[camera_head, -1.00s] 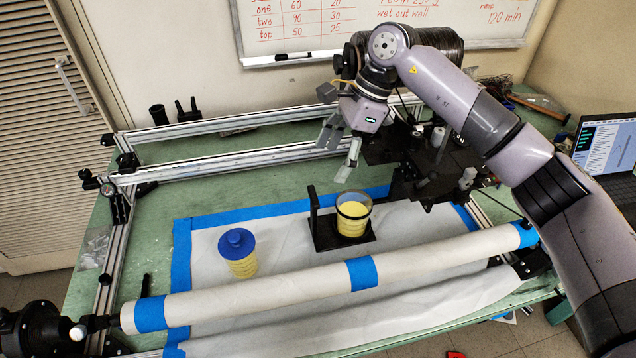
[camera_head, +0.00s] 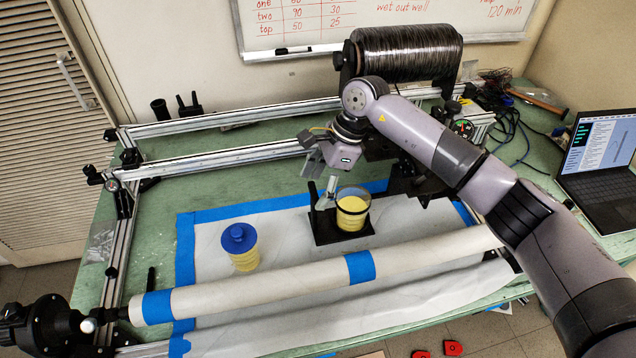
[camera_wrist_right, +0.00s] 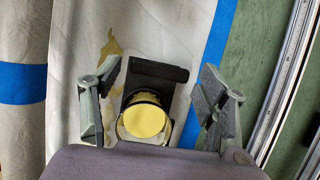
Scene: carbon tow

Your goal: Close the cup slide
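The cup slide (camera_head: 334,226) is a black plate with a black upright at its left end. It lies on the white sheet at the middle of the bench. A clear cup (camera_head: 353,208) with yellow contents and a dark band stands on it. My right gripper (camera_head: 319,182) is open, just above and behind the upright and cup. In the right wrist view its fingers (camera_wrist_right: 158,75) are spread on either side of the slide (camera_wrist_right: 158,73) and cup (camera_wrist_right: 147,120), with nothing between them touched. My left gripper is not in view.
A blue-lidded yellow jar (camera_head: 240,245) stands left of the slide. A white roller (camera_head: 260,290) with blue bands crosses in front. Metal rails (camera_head: 215,160) run behind. A dark spool (camera_head: 405,52) sits at the back, a laptop (camera_head: 600,155) at right.

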